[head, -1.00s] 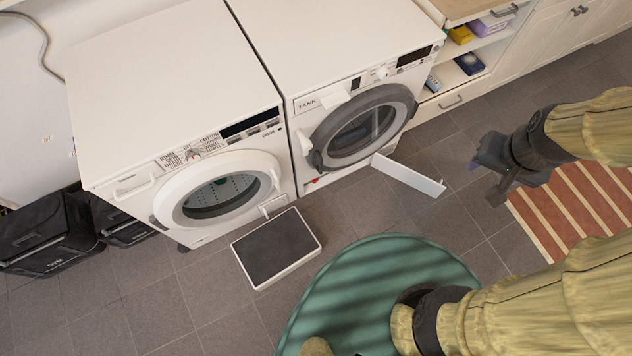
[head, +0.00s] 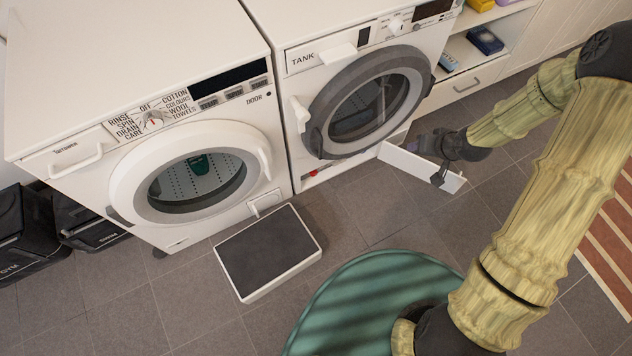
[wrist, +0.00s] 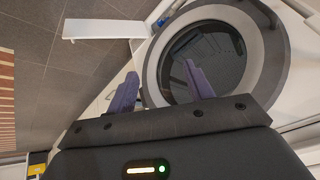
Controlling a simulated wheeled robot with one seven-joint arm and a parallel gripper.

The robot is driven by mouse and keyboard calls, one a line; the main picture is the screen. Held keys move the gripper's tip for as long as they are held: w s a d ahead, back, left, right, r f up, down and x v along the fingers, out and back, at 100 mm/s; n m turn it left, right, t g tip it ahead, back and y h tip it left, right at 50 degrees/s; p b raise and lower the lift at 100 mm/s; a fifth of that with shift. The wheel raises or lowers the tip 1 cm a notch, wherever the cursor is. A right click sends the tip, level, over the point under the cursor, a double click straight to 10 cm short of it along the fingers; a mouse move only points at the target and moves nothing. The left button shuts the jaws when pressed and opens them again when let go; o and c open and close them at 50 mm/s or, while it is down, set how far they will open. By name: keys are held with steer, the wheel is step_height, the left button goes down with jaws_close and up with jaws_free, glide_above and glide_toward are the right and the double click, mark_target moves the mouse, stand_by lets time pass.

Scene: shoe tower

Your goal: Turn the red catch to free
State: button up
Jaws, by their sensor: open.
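The red catch (head: 313,173) is a small red spot low on the front of the right washer, marked TANK (head: 300,60), in the opening at its base. Its turned position is too small to tell. A white flap (head: 410,166) stands swung out from that base; it also shows in the wrist view (wrist: 105,28). My gripper (head: 436,163) is open and empty near the flap's outer end, well right of the catch. In the wrist view its purple fingers (wrist: 162,88) are spread before the grey-rimmed round door. I cannot make out the catch there.
The left washer (head: 140,200) has a white round door. A dark-topped low platform (head: 268,252) stands on the floor before it. Black bags (head: 20,235) stand at far left. Shelves (head: 490,55) stand right of the washers.

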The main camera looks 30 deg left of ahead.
steer(key=s+a+f+m+t+y+b, duration=0.2)
steer(key=a+f+b, duration=0.4)
steer(key=f+b, duration=0.5)
steer(key=s+a+f+m+t+y+b, duration=0.2)
steer(key=a+f+y+b, duration=0.3)
steer(key=f+b, duration=0.6)
steer(key=s+a+f+m+t+y+b, duration=0.2)
steer(key=a+f+b, duration=0.7)
steer(key=f, duration=2)
steer(key=shift+s+a+f+y+b, duration=0.15)
steer(key=shift+a+y+b, duration=0.1)
steer(key=shift+y+b, duration=0.65)
